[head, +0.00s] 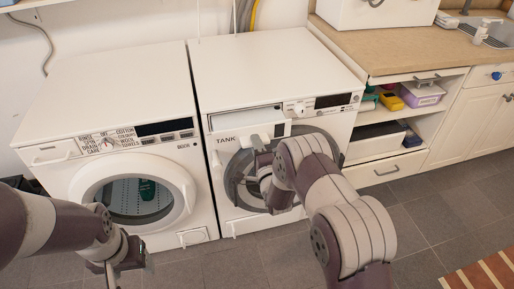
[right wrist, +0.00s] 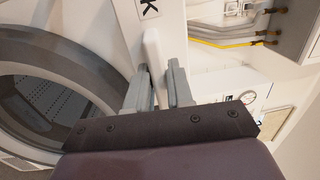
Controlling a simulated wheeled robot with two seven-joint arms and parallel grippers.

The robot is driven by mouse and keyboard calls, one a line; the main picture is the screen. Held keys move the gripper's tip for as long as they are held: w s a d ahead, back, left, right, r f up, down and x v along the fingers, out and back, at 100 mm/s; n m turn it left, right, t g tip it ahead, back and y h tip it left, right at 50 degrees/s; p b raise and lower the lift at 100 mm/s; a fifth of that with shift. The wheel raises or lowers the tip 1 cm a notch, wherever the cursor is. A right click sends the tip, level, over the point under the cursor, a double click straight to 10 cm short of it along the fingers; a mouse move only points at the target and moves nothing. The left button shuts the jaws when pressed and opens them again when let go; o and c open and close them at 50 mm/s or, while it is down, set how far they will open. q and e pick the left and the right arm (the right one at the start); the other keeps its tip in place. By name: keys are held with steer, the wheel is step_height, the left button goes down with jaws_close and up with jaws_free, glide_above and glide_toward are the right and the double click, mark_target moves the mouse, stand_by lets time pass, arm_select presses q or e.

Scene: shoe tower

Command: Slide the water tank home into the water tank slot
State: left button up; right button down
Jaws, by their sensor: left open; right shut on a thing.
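The water tank (head: 236,140) is a white drawer with TANK printed on its front, at the upper left of the right-hand machine. Its front stands out from the machine's face. The water tank slot (head: 243,117) shows as a wide opening just above and behind that front; its inside is mostly hidden. My right gripper (head: 259,158) is shut on the tank's white handle. In the right wrist view, the handle (right wrist: 153,60) lies between the two fingers of that gripper (right wrist: 158,82). My left gripper (head: 122,266) is open and empty, low in front of the left-hand machine.
The left-hand washing machine (head: 118,85) has a round door (head: 134,190) and stands close beside the right-hand machine (head: 262,68). My right forearm hides part of that machine's round door. A counter (head: 400,45) with open shelves stands at right. Tiled floor (head: 450,215) is clear before it.

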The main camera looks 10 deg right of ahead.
mark_target(250, 128)
steer(key=shift+w+a+b, duration=0.15)
steer(key=shift+w+b, duration=2.95)
steer(key=shift+w, duration=1.15)
steer(key=c, duration=0.9)
jaws_free()
steer(key=shift+r, duration=0.1)
steer(key=shift+s, duration=0.15)
steer(key=s, duration=0.4)
steer(key=s+p, duration=0.1)
steer(key=s, duration=0.3)
steer(key=s+f, duration=0.1)
steer(key=s, duration=0.3)
steer(key=shift+s+d+p, duration=0.2)
steer(key=shift+d+p, duration=0.15)
steer(key=shift+d, duration=0.05)
